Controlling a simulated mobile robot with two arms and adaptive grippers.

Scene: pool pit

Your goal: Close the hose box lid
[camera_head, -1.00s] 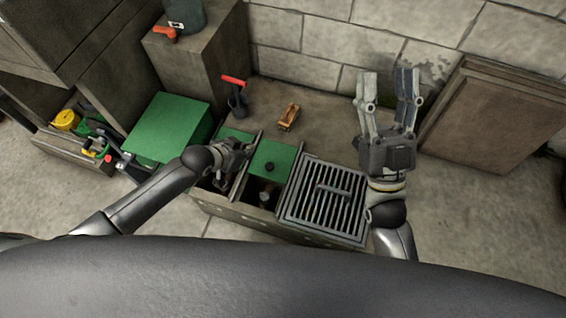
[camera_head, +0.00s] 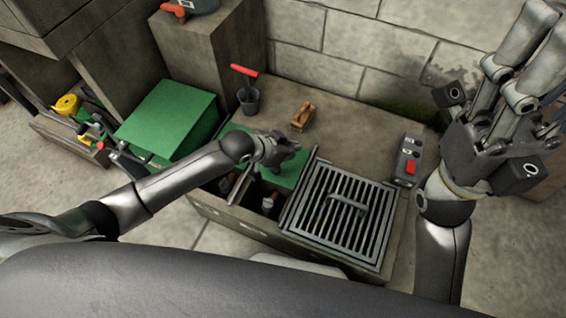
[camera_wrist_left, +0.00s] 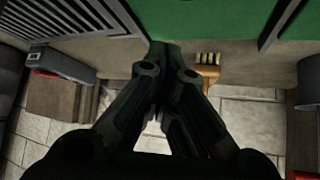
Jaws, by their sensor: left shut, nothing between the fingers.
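A green lid panel (camera_head: 285,174) lies on the low concrete bench (camera_head: 345,120), with a dark open gap in front of it. My left gripper (camera_head: 287,145) is shut and empty over this panel, hiding part of it; contact is unclear. In the left wrist view its closed fingertips (camera_wrist_left: 168,52) are at the edge of the green panel (camera_wrist_left: 205,18). Another green panel (camera_head: 238,132) lies to the left, partly behind my arm. A larger green box top (camera_head: 170,118) stands further left. I cannot tell which is the hose box lid. My right gripper (camera_head: 535,35) is open and raised at the right.
A metal grate (camera_head: 340,215) with a handle covers the bench's right part. A grey box with a red switch (camera_head: 408,160), a wooden brush (camera_head: 302,116) and a dark cup with a red-handled tool (camera_head: 249,98) stand behind. A wall rises at the back.

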